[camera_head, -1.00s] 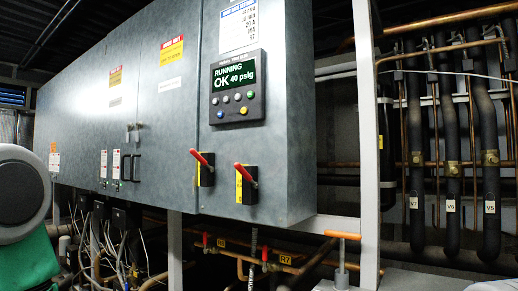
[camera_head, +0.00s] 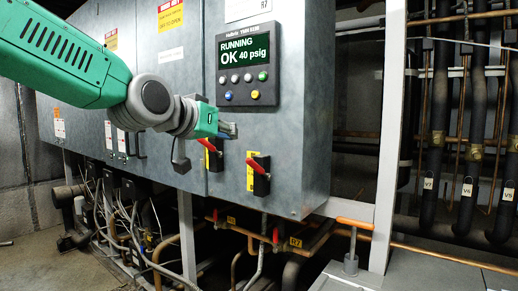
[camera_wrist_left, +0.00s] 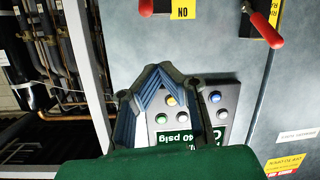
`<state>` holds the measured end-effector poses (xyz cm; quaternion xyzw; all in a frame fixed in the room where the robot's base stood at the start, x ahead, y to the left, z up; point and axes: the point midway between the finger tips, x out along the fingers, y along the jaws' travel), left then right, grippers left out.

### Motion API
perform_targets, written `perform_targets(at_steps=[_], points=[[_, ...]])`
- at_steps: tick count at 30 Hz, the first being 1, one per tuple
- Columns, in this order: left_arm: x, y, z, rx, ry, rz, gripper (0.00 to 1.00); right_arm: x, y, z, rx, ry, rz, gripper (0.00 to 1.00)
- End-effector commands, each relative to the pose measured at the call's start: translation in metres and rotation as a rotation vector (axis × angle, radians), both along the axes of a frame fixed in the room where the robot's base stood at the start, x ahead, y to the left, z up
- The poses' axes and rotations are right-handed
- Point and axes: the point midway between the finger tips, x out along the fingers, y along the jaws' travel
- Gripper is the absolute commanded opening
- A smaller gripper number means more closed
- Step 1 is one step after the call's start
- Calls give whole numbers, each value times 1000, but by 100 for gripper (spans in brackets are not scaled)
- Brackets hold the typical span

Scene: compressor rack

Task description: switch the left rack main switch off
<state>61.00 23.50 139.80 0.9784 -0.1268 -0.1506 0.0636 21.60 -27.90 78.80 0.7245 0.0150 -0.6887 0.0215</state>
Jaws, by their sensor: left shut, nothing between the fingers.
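Two rack switches with red lever handles are on the grey cabinet front (camera_head: 299,120). The left switch (camera_head: 214,158) is partly behind my left arm; its red handle slants up to the left. The right switch (camera_head: 260,181) is fully visible, its handle also slanting up-left. My left gripper (camera_head: 231,130) is shut and empty, just above the left switch and below the display panel. In the wrist view, which is upside down, the shut gripper (camera_wrist_left: 157,70) covers part of the panel buttons. The left switch's handle (camera_wrist_left: 266,28) and right switch's handle (camera_wrist_left: 146,7) show beyond it.
The display panel (camera_head: 247,63) reads "RUNNING OK 40 psig". The space before the right switch is free.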

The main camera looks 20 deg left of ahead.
Motion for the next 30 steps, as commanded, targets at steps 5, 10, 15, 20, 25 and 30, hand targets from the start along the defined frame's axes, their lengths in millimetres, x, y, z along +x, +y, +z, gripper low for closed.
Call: perform_targets(at_steps=[5,10,15,20,25,30], points=[[0,-1,1,1,-1,0,0,0,0,-1,0,0,0,0],[0,-1,0,1,-1,0,0,0,0,-1,0,0,0,0],[14,-4,-7,1,1,0,0,0,0,-9,0,0,0,0],[42,-12,-13,1,3,0,0,-1,0,-7,0,1,0,0],[72,-21,-21,0,2,0,0,0,0,0,0,0,0,0],[91,-28,-31,0,1,-1,0,0,0,5,0,0,0,0]])
